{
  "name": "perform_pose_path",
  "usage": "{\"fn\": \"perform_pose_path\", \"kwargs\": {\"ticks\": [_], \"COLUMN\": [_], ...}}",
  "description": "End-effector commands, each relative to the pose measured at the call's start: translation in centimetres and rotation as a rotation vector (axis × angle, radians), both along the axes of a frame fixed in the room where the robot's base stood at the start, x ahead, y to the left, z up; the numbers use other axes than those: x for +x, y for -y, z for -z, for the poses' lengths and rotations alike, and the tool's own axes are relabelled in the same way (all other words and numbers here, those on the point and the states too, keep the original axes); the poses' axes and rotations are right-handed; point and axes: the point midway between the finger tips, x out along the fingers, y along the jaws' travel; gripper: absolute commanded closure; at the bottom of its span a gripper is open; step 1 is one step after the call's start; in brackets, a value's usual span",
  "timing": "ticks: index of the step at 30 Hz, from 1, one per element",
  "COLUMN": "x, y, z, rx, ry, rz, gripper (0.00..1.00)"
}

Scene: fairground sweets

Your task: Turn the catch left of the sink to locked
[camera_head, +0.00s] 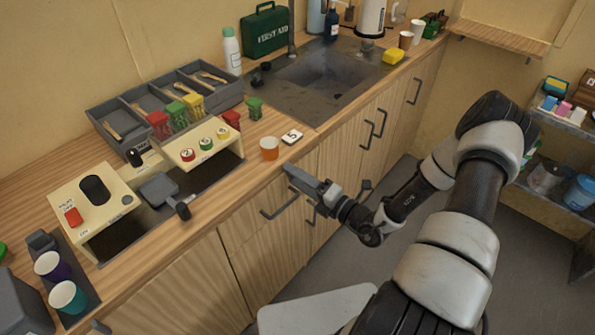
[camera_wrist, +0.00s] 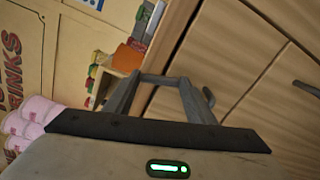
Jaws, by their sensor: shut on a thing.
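My gripper (camera_head: 291,170) is at the front edge of the counter, left of the sink (camera_head: 322,78), its fingers against the cabinet front. In the wrist view, the two fingers of my gripper (camera_wrist: 163,82) stand apart with a grey bar between their tips. The bar looks like the catch (camera_wrist: 162,79), though the fingers hide most of it. In the head view the fingers cover that spot, so I cannot read the catch's position or any locked mark.
Below my gripper is a bar handle (camera_head: 280,205) on the cabinet front. Another dark handle (camera_head: 381,123) is under the sink. The floor (camera_head: 345,236) in front looks clear.

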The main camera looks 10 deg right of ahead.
Motion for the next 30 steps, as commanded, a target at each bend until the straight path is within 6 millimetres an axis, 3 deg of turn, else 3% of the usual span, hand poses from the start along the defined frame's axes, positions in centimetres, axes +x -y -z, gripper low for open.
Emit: {"fn": "perform_pose_path", "kwargs": {"ticks": [12,30], "x": [-0.33,-0.44], "y": [-0.32,-0.44], "z": [0.11,0.27], "rx": [0.205,0.257], "ry": [-0.151,-0.191], "rz": [0.001,0.0], "gripper": [0.72,0.72]}}
